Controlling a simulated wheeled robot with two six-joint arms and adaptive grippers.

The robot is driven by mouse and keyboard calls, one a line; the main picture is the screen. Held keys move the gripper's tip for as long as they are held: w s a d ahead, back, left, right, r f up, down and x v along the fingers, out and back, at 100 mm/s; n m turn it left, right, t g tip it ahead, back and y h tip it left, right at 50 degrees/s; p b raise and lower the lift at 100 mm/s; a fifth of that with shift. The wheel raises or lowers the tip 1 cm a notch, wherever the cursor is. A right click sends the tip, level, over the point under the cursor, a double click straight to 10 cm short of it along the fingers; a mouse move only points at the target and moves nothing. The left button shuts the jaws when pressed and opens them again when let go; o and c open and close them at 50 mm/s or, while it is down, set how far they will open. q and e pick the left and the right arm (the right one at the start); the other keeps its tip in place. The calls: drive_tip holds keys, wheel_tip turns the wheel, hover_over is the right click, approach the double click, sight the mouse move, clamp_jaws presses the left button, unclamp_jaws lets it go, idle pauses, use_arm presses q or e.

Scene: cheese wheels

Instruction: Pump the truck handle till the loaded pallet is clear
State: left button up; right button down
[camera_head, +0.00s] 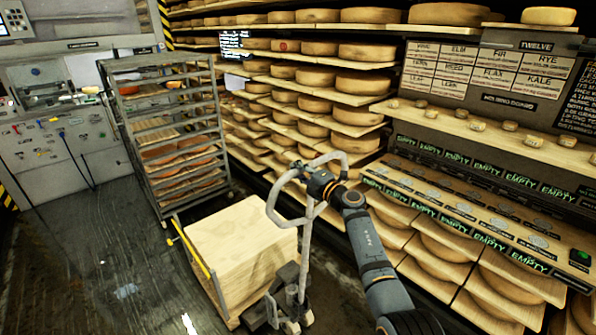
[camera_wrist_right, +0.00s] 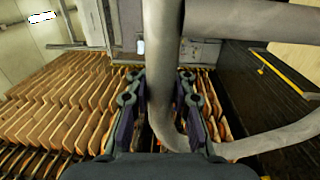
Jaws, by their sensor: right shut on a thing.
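The pallet truck (camera_head: 290,308) stands in the lower middle of the head view. Its grey loop handle (camera_head: 273,203) rises on a near-upright shaft (camera_head: 306,245). My right gripper (camera_head: 318,182) is shut on the upper part of the handle. In the right wrist view the handle tube (camera_wrist_right: 162,60) passes between the fingers of my right gripper (camera_wrist_right: 160,90). The load (camera_head: 240,235), a pale wooden block-like stack, sits behind the truck. The pallet's underside and any gap to the floor cannot be made out. My left gripper is not in view.
A wheeled metal rack (camera_head: 165,125) with trays stands behind the load. Shelves of cheese wheels (camera_head: 330,85) run along the back and right. A labelled sloping counter (camera_head: 480,215) is close to my right arm. Dark floor (camera_head: 110,260) is open at left.

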drive_tip(key=shift+f, duration=0.1)
drive_tip(key=c, duration=1.1)
unclamp_jaws()
drive_tip(key=shift+c, duration=0.2)
drive_tip(key=v, duration=1.2)
